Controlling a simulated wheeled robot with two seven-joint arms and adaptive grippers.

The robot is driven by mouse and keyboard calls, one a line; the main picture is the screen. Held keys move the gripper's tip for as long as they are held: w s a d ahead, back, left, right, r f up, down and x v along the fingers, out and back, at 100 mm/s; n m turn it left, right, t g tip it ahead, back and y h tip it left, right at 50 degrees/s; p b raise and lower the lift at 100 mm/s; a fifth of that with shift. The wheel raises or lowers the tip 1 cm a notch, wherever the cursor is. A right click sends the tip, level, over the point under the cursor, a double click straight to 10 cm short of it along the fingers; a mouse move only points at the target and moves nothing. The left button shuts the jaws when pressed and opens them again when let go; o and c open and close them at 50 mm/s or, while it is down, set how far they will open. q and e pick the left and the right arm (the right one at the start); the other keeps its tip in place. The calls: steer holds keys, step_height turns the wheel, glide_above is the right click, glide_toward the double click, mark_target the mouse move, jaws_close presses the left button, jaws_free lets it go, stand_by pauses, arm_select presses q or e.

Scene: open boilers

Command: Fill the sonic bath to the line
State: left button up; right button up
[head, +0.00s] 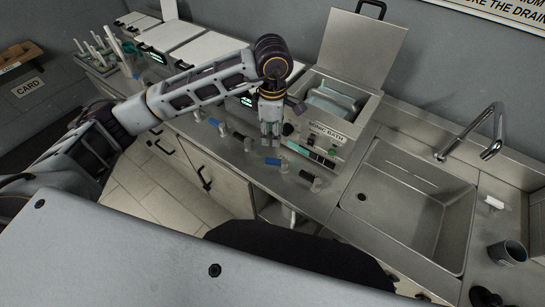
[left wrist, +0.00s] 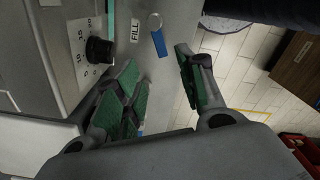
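The sonic bath (head: 358,124) stands left of the sink with its lid (head: 364,45) raised. A pale basin or insert (head: 332,102) shows inside; I cannot make out a line or a water level. A blue-handled valve (head: 272,161) sits on the counter front below the bath; in the left wrist view the blue handle (left wrist: 159,43) lies beside a FILL label (left wrist: 136,28). My left gripper (head: 271,140) points down just above and behind the blue handle. In the left wrist view its green-padded fingers (left wrist: 160,95) are apart and empty, with the blue handle beyond them. My right gripper is not in view.
A black dial (left wrist: 98,50) is on the bath's front, close to the left fingers.

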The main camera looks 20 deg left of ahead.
mark_target(272, 160)
arm_select(q)
step_height(272, 160, down, 13)
steer(key=p, duration=0.2)
steer(key=shift+p, duration=0.4)
stand_by(0.3)
jaws_close()
